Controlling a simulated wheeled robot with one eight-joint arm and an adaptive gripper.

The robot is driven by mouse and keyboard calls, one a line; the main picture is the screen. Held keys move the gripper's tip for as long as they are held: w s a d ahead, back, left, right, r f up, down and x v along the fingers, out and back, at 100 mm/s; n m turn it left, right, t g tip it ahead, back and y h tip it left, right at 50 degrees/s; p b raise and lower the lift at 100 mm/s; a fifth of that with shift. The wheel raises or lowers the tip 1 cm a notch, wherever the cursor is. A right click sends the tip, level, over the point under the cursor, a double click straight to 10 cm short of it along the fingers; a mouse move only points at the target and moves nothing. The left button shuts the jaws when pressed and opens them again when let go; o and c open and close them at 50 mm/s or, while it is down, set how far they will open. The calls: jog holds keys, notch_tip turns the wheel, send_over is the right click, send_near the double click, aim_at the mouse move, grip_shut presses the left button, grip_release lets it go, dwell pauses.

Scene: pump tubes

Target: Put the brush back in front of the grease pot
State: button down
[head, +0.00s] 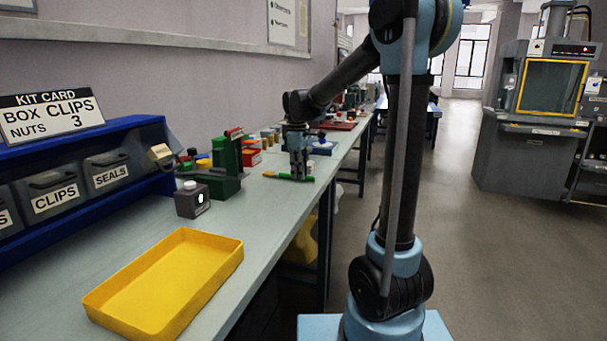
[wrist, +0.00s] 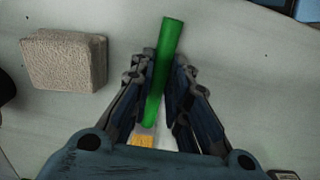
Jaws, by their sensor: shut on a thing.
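The brush has a green handle, which shows in the head view (head: 304,179) and in the wrist view (wrist: 163,62). My gripper (head: 296,172) is shut on the brush, with the fingers on both sides of the handle in the wrist view (wrist: 160,95). The brush lies across the fingers at or just above the bench top; I cannot tell whether it touches. Several small jars (head: 266,134) stand behind my gripper, but I cannot tell which one is the grease pot.
A beige block (wrist: 64,60) lies left of the brush in the wrist view. A green fixture (head: 226,165) and a dark box with a white knob (head: 192,200) stand left of my gripper. A yellow tray (head: 165,283) is at the front of the bench (head: 250,205).

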jog(key=c, duration=1.5)
grip_release()
jog(key=shift+c, duration=0.2)
jog(key=shift+r, duration=0.1)
notch_tip(320, 180, up, 12)
jog(key=s+d+f+m+t, duration=0.1)
jog(key=s+d+f+m, duration=0.25)
jog(key=s+d, duration=0.35)
jog(key=s+d+f+m, duration=0.3)
jog(key=s+d+f, duration=0.2)
jog(key=s, duration=0.4)
jog(key=s+d+f+m, duration=0.3)
jog(key=s+f, duration=0.4)
jog(key=f, duration=0.1)
jog(key=s+d+f+m+t, duration=0.1)
jog(key=s+d+f+m, duration=0.3)
jog(key=s+f, duration=0.3)
jog(key=shift+s+f, duration=0.25)
jog(key=shift+f, duration=0.25)
